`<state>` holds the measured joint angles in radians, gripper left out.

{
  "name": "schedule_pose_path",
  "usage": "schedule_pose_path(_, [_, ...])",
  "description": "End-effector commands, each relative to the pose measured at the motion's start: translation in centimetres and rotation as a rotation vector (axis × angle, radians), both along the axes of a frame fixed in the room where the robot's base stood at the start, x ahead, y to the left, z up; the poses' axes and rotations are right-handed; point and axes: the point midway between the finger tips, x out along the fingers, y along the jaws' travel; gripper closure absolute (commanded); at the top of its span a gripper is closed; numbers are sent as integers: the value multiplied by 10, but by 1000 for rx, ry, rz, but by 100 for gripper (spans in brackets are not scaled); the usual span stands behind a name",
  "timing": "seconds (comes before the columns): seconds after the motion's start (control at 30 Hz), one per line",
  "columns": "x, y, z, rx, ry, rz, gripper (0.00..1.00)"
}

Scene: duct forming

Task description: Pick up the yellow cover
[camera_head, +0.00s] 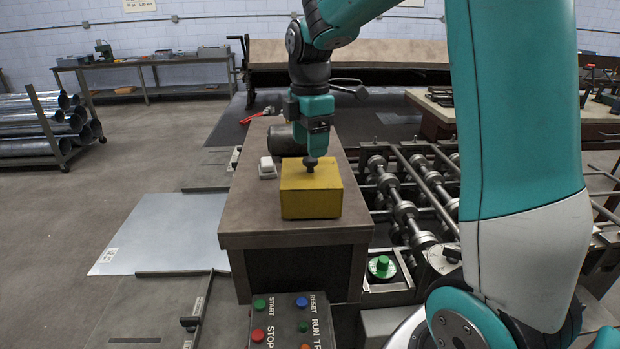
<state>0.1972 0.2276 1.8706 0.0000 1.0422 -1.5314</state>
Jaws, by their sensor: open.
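The yellow cover (311,197) is a box-shaped block sitting on the brown bench top (255,215), near its front end. A small dark knob shows at the middle of its top. My gripper (310,151) points straight down over the cover, with its fingertips at the knob. The jaws are open. The fingers overlap in this view, so I cannot tell whether they touch the knob.
A small white object (267,168) lies left of the cover, with a dark grey cylinder (287,139) behind. A red-handled tool (258,115) lies at the bench's far end. Metal rollers (405,212) stand at right; a button panel (291,322) stands in front.

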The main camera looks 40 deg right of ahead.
Motion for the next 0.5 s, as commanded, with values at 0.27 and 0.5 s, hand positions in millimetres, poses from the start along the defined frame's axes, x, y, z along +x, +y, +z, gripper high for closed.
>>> schedule_pose_path(0.27, [-2,0,-38,1,5,1,37])
schedule_pose_path(0.5, [-1,0,-46,0,0,1,37])
